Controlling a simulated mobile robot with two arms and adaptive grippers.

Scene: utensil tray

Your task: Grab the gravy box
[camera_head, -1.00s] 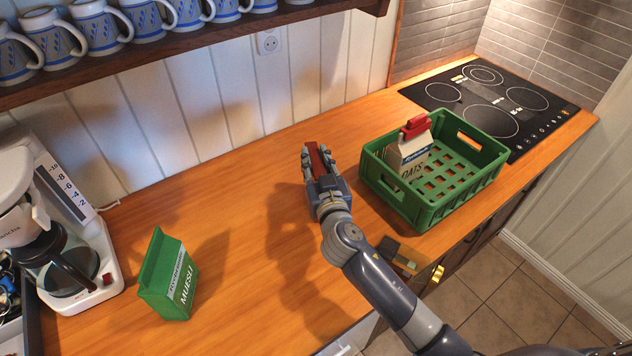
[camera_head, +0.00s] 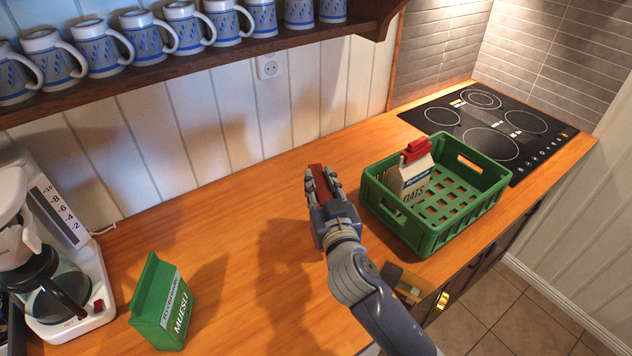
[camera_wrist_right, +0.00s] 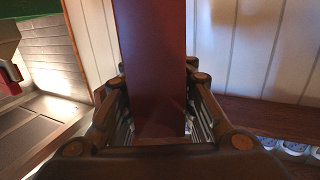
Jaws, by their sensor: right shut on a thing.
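My right gripper (camera_head: 325,190) is shut on a dark red box (camera_head: 318,176), taken here as the gravy box; no label on it can be read. The gripper is above the wooden counter, left of the green basket. In the right wrist view the box (camera_wrist_right: 150,65) stands large between the two fingers (camera_wrist_right: 155,110). Its far end runs out of that picture. In the head view the gripper hides much of the box. My left gripper is not in view.
A green basket (camera_head: 420,238) holds an oats carton (camera_head: 410,178) with a red top. A green muesli box (camera_head: 160,305) stands on the counter (camera_head: 235,235) at the left, beside a coffee maker (camera_head: 95,290). A mug shelf (camera_head: 200,60) hangs above; a cooktop (camera_head: 490,120) lies behind the basket.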

